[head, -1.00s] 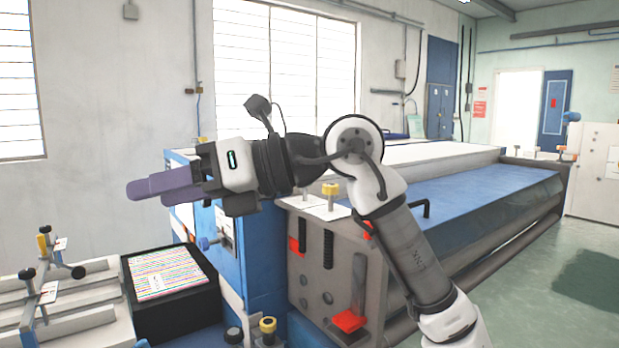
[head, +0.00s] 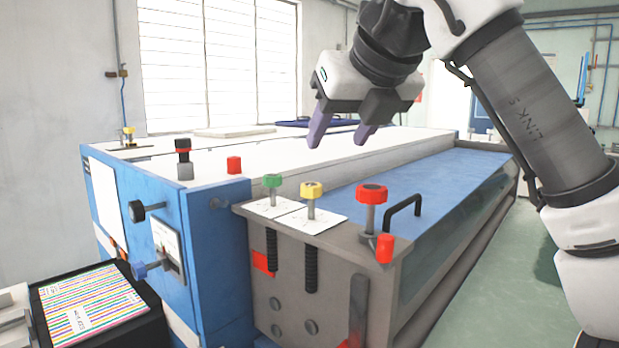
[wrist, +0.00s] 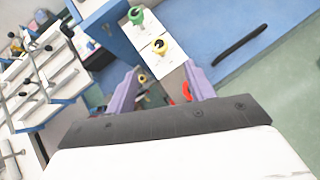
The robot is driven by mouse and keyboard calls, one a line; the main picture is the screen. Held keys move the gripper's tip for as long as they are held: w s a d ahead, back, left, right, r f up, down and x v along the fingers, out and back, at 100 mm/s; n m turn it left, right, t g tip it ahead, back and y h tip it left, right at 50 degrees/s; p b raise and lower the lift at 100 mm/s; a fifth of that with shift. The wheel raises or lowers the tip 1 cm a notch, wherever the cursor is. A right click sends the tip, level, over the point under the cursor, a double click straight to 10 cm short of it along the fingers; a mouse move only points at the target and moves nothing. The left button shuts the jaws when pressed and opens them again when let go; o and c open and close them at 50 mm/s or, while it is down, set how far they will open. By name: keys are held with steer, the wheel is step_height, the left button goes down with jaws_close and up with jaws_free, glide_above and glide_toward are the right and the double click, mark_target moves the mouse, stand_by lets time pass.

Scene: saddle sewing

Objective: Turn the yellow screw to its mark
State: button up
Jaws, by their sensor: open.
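The yellow screw (head: 311,190) stands upright at the grey machine's front edge, its knob above a white marked card (head: 318,222). In the wrist view the yellow screw (wrist: 160,46) shows just beyond the fingertips. My gripper (head: 338,140) is open and empty, with purple fingers pointing down; in the head view it appears above and slightly right of the screw, apart from it. In the wrist view my gripper (wrist: 163,76) has a clear gap between its fingers. The card's markings are too small to read.
A green screw (head: 272,181) stands left of the yellow one, and a taller red screw (head: 371,194) right of it. A black handle (head: 404,204) and a red block (head: 385,248) are nearby. The blue bed (head: 440,180) behind is mostly clear.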

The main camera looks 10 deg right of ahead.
mark_target(311, 184)
steer(key=p+x, duration=0.1)
steer(key=x, duration=1.1)
steer(key=shift+a+f+p, duration=0.15)
steer(key=shift+p, duration=0.2)
steer(key=c, duration=1)
steer(key=shift+o, duration=0.2)
steer(key=shift+n+y, duration=0.3)
